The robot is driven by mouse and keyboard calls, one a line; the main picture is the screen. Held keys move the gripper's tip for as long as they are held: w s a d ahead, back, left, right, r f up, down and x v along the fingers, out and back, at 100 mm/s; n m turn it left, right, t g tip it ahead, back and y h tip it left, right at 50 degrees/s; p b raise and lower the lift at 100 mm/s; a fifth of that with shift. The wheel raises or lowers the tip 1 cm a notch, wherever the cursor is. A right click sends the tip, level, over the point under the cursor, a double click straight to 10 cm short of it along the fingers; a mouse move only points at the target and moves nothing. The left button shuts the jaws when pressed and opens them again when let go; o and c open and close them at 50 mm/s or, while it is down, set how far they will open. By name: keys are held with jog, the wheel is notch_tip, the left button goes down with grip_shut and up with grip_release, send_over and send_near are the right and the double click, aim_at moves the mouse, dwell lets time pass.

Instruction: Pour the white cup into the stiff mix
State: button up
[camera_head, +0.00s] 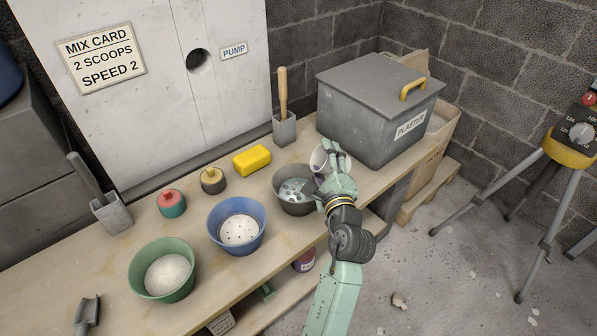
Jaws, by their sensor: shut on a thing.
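My gripper (334,160) is shut on the white cup (317,159), just above and to the right of the dark grey bowl. The cup's mouth looks tilted toward the left; its contents are too small to tell. The dark grey bowl (281,202) holds a grey, wet-looking mix (293,189) with pale patches. The blue bowl (237,249) holds a whitish mix (239,230) dotted with dark spots. The green bowl (162,295) holds a smooth-domed, pale beige mix (168,274). None is labelled, so I cannot tell for sure which is the stiff mix.
A wooden-handled tool stands in a grey holder (285,130). The grey plaster bin (366,120) stands close behind my gripper. A mix card (101,60) hangs behind.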

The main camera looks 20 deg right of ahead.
aim_at(347, 167)
jog(key=m+p, duration=0.1)
jog(key=r+m+p, duration=0.1)
jog(key=p, duration=0.1)
jog(key=shift+d+r, duration=0.2)
jog(key=shift+r, duration=0.05)
jog(key=shift+d+f+m+p, duration=0.2)
jog(key=shift+m+p, duration=0.4)
jog(key=shift+p, duration=0.2)
jog(key=d+f+m+p, duration=0.1)
jog(key=d+f+m, duration=0.1)
jog(key=m, duration=0.1)
jog(key=s+d+f+m+p, duration=0.1)
jog(key=d+f+m, duration=0.2)
jog(key=shift+d+m+p, duration=0.25)
jog(key=shift+m+p, duration=0.05)
jog(key=shift+m, duration=0.1)
jog(key=shift+s+d+f+m, duration=0.1)
jog(key=shift+d+f+m, duration=0.4)
jog(key=shift+f+m, duration=0.15)
